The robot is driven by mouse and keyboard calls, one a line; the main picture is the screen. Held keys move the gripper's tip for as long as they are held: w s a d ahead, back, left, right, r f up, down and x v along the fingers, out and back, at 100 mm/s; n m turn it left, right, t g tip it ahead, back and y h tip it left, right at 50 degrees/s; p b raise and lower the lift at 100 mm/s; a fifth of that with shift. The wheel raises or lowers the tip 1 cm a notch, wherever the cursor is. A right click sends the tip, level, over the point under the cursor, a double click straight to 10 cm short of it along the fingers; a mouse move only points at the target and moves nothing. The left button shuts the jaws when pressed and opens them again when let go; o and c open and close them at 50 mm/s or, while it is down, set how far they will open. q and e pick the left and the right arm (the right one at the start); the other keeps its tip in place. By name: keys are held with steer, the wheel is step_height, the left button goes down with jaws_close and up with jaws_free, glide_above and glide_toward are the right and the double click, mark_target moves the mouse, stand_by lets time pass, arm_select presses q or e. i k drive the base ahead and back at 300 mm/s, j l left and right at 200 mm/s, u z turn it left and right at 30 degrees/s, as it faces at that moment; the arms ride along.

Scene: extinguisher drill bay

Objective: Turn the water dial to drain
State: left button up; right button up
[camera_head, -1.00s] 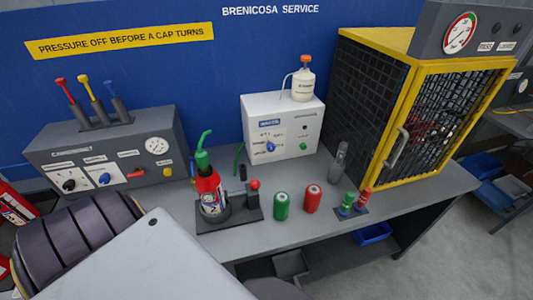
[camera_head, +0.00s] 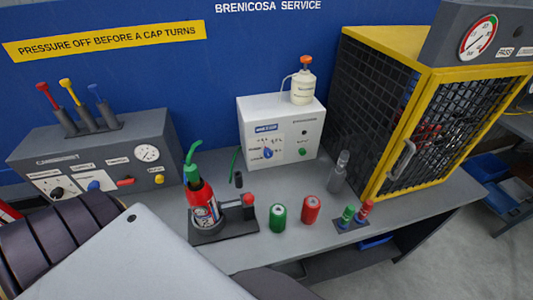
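A white box (camera_head: 252,112) with a blue dial knob (camera_head: 267,153) and a green button (camera_head: 303,151) on its front stands at the back middle of the bench. A grey control panel (camera_head: 50,150) at the left carries a black knob (camera_head: 57,192), another blue knob (camera_head: 93,186) and a round gauge (camera_head: 147,153). The small labels are too blurred to tell which blue knob is the water dial or where either points. Neither of my grippers is in view; only parts of my own body show at the lower left.
A red extinguisher (camera_head: 202,200) with a green nozzle stands in a dark holder in front of the white box. Green (camera_head: 278,217) and red (camera_head: 310,209) canisters are beside it. A yellow-framed mesh cage (camera_head: 431,100) closes off the right. A narrow strip of bench before the white box is clear.

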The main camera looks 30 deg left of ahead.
mark_target(268, 153)
steer(key=i+l+u, duration=0.3)
steer(key=l+u, duration=0.15)
steer(key=i+l+u, duration=0.2)
steer(key=l+u, duration=0.3)
steer(key=i+l+u, duration=0.1)
steer(key=l+u, duration=0.85)
steer(key=l, duration=0.2)
steer(key=k+l+u, duration=0.1)
steer(key=l+u, duration=0.35)
steer(key=k+l+u, duration=0.2)
steer(key=l+u, duration=0.3)
steer(key=l, duration=0.15)
